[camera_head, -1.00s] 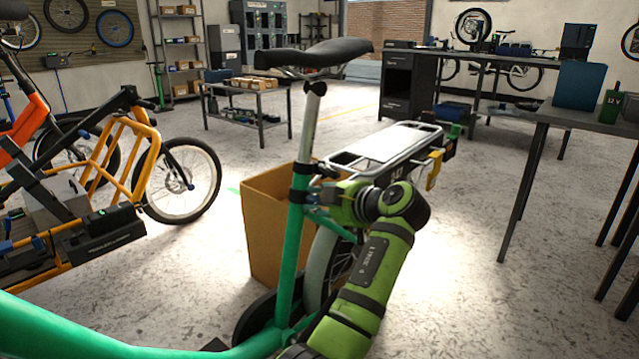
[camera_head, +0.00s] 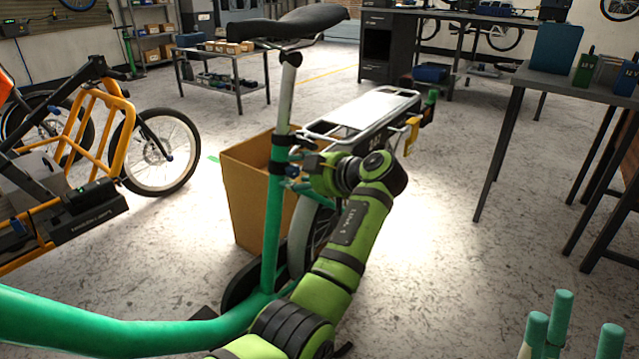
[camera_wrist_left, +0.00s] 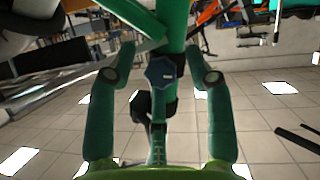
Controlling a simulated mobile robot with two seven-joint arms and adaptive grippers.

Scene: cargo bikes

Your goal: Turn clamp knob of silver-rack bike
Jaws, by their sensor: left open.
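The green bike (camera_head: 275,225) has a silver rear rack (camera_head: 375,107) and a black saddle. A dark blue lobed clamp knob (camera_wrist_left: 160,72) sits on its green seat tube in the left wrist view. My left gripper (camera_head: 300,181) is at the seat tube, just below the saddle post. In the left wrist view its fingers (camera_wrist_left: 160,60) are open, one on each side of the knob. I see no contact with the knob. In the head view the knob is hard to make out beside the gripper. My right gripper (camera_head: 570,325) shows only its spread, empty fingertips at bottom right.
A brown box (camera_head: 247,200) stands on the floor behind the seat tube. An orange-racked bike (camera_head: 115,130) is at left. A dark workbench (camera_head: 550,85) stands at right. The floor between the rack and that bench is clear.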

